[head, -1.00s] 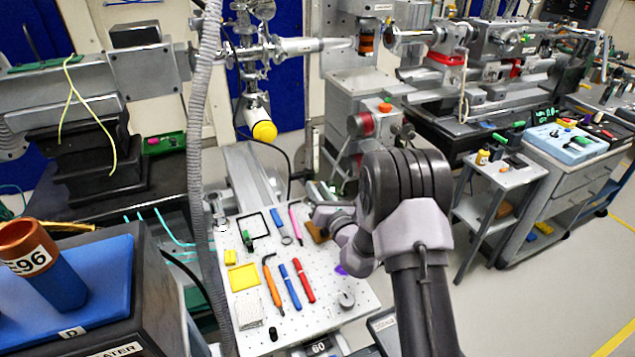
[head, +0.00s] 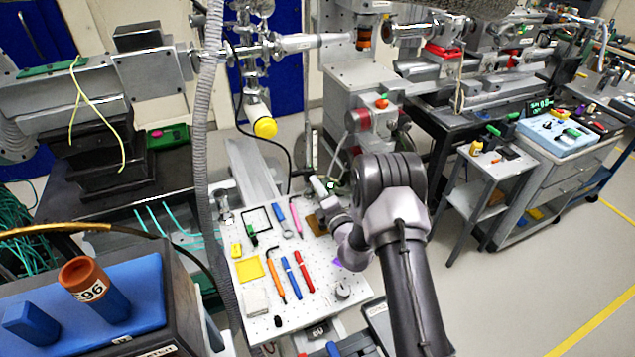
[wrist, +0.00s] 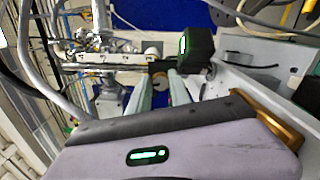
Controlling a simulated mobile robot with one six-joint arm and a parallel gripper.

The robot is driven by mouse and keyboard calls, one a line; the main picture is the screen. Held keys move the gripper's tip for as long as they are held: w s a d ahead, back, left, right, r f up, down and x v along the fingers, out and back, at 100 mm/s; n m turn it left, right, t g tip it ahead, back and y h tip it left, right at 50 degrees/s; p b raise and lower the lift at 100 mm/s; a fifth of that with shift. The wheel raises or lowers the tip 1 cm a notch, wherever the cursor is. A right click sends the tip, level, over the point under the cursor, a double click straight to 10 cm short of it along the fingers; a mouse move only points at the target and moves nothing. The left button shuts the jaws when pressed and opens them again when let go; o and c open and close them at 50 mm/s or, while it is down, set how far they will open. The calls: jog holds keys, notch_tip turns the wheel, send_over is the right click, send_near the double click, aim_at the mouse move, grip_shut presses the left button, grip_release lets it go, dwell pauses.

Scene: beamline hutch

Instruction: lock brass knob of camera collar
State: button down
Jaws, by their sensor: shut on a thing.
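In the wrist view my gripper (wrist: 161,84) reaches forward with its two pale fingers close together. A small brass-coloured round knob (wrist: 160,88) shows between the fingers, and they appear shut on it. A dark bar, perhaps part of the collar, crosses at the fingertips. A black box with a green light (wrist: 197,46), perhaps the camera, stands just right of the tips. In the head view my arm extends over the right side of the white breadboard (head: 325,272). There my fingers and the knob are too small and too covered by my wrist to make out.
The breadboard holds several tools, including a red pen (head: 304,272) and a yellow square (head: 249,269). A grey ribbed hose (head: 199,150) hangs at its left. A grey trolley (head: 500,170) stands to the right, with open floor before it.

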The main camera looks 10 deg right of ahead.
jog(key=shift+m+p, duration=0.65)
jog(key=shift+m, duration=0.85)
jog(key=c, duration=1.2)
grip_release()
jog(key=s+d, duration=0.1)
jog(key=s, duration=0.4)
jog(key=s+d+p, duration=0.1)
jog(key=s, duration=0.5)
jog(key=s+d+p, duration=0.1)
jog(key=s, duration=0.5)
jog(key=shift+d, duration=0.25)
